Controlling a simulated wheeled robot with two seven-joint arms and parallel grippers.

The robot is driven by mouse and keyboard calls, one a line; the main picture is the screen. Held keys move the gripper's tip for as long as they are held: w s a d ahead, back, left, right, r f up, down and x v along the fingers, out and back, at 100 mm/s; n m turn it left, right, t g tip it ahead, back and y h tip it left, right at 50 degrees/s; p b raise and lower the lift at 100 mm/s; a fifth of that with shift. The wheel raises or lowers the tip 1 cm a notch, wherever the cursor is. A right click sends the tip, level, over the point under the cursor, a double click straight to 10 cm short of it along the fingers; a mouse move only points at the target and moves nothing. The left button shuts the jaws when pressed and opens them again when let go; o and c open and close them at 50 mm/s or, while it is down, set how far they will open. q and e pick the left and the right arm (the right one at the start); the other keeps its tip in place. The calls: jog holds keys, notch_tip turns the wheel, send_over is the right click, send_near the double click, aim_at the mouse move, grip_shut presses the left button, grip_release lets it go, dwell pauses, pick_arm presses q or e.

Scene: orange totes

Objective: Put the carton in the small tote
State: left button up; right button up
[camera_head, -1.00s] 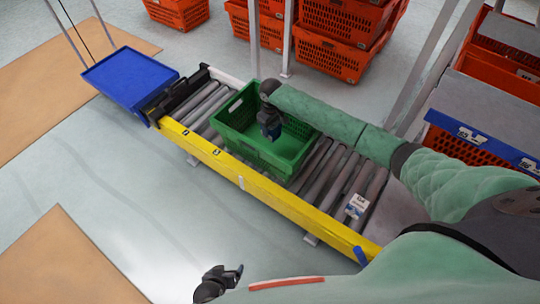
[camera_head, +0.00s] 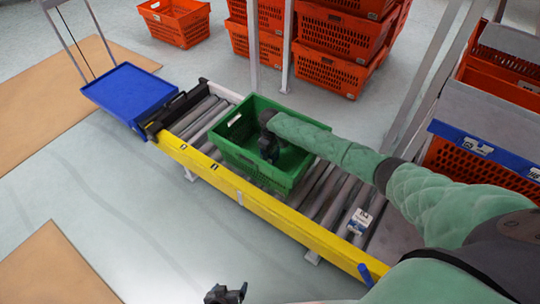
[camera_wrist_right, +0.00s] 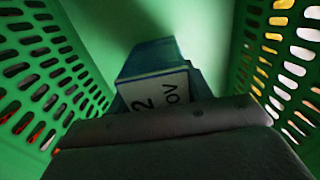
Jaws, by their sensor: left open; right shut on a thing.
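The small tote is a green, open-topped crate (camera_head: 236,161) on the roller conveyor in the head view. My right gripper (camera_head: 268,152) reaches down inside it. In the right wrist view, the blue carton (camera_wrist_right: 152,60) with a white printed label is at the gripper's jaws, which are shut on it. The tote's slotted walls (camera_wrist_right: 50,65) show on both sides and its plain green surface lies beyond the carton. Whether the carton touches the tote floor cannot be told. My left gripper (camera_head: 228,294) is open at the bottom edge of the head view, away from the conveyor and partly cut off.
The conveyor has a yellow side rail (camera_head: 265,205). A blue platform (camera_head: 130,95) stands at the conveyor's far left end. Orange totes (camera_head: 335,75) are stacked behind, with more at right. Open floor lies in front.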

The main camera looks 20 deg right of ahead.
pick_arm(q)
jog(key=shift+s+f, duration=0.2)
jog(key=shift+f, duration=0.2)
pick_arm(e)
jog(key=shift+f, duration=1.25)
jog(key=shift+f, duration=0.1)
jog(key=o, duration=1.2)
jog(key=shift+c, duration=0.2)
pick_arm(q)
jog(key=shift+w, duration=0.1)
jog(key=shift+w+r, duration=0.2)
jog(key=shift+r, duration=0.8)
pick_arm(e)
notch_tip(320, 180, up, 12)
jog(key=shift+r, duration=0.1)
